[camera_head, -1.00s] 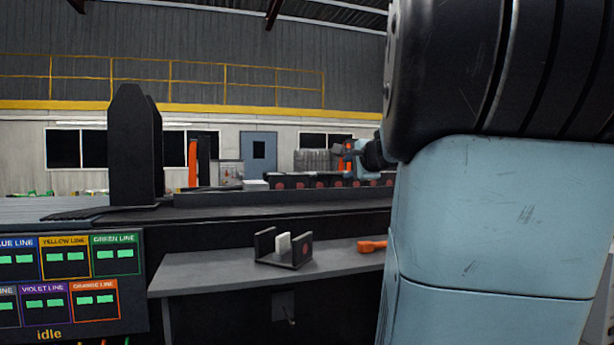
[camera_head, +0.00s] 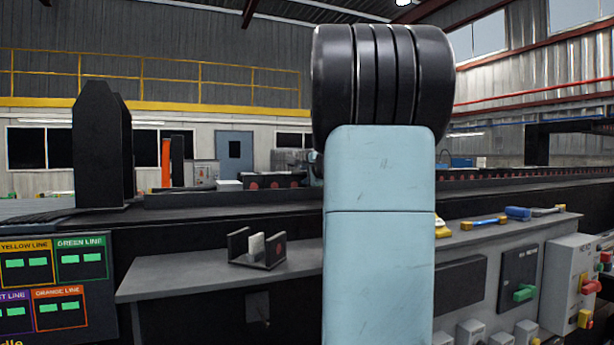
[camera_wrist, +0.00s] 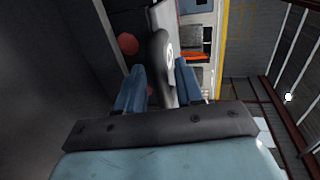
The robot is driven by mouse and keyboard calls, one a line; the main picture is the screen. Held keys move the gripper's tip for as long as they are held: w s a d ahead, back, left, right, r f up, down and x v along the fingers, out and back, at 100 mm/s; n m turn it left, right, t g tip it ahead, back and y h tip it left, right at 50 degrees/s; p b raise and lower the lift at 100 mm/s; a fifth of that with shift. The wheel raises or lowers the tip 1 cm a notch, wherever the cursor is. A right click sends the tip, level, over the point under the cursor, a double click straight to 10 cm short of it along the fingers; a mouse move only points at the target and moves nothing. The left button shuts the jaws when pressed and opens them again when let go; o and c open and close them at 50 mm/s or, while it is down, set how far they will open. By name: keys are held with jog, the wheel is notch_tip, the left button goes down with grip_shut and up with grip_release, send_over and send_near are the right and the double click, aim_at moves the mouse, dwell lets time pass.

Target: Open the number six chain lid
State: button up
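In the wrist view my gripper (camera_wrist: 158,84) shows two blue fingers spread apart. A dark grey curved piece (camera_wrist: 161,55) with a white mark stands between and beyond them, with a visible gap at the left finger. The mark is too small to read, and I cannot tell whether the piece is the number six lid. In the head view a row of dark blocks with red discs (camera_head: 480,175) runs along the long bench. It may be the chain, but no numbers are legible. My arm hides the middle of this row, and my gripper is hidden there.
A dark open holder (camera_head: 257,250) with a pale block stands on the grey side table (camera_head: 180,275). Tools, including a blue-handled one (camera_head: 518,213), lie on the right bench. A tall black post (camera_head: 98,145) stands left, above a line-status screen (camera_head: 55,285).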

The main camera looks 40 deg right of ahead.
grip_shut()
dwell(0.4)
